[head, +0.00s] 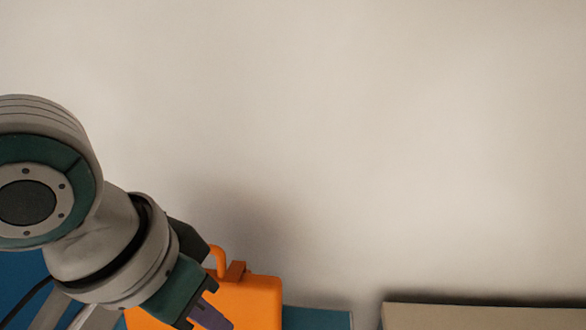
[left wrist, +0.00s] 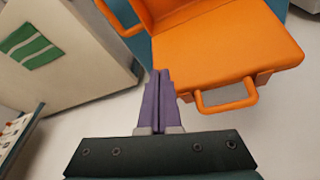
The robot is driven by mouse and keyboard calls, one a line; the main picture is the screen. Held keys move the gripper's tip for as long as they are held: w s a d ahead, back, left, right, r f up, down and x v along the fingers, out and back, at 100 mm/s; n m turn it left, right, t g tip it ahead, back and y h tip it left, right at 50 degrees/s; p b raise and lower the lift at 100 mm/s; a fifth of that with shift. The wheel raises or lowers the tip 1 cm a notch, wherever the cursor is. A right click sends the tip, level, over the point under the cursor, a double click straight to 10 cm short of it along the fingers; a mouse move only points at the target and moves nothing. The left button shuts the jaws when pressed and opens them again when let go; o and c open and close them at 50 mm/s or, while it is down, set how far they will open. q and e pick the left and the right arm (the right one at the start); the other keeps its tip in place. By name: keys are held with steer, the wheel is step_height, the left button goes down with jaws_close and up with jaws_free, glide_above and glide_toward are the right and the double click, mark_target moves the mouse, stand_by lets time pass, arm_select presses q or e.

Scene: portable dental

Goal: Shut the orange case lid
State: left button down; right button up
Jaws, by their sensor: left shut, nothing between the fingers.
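The orange case (head: 252,300) is at the bottom of the head view, partly cut off by the frame and covered by my left arm. A handle and a latch show at its upper edge. In the left wrist view, a broad orange panel of the case (left wrist: 225,45) has a loop handle at its near edge. Another orange part with a second handle meets it at the upper left. I cannot tell how far the lid stands open. My left gripper (head: 212,318) is shut and empty, its purple fingers (left wrist: 158,75) close to the panel's left edge. Contact is unclear.
A teal surface (head: 318,319) shows beside the case. A beige block or ledge (head: 480,317) is at the lower right. In the left wrist view, a pale cabinet with a green striped mark (left wrist: 85,65) stands left. A plain wall fills the head view's background.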

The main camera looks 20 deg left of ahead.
arm_select(q)
steer(key=w+a+r+n+y+p, duration=0.2)
steer(key=w+a+r+n+p, duration=0.15)
steer(key=w+a+r, duration=0.65)
step_height(320, 180, down, 9)
steer(key=d+p, duration=0.1)
steer(key=p, duration=0.1)
steer(key=shift+s+d+r+n+g, duration=0.2)
steer(key=shift+n+g, duration=0.1)
steer(key=shift+n, duration=0.15)
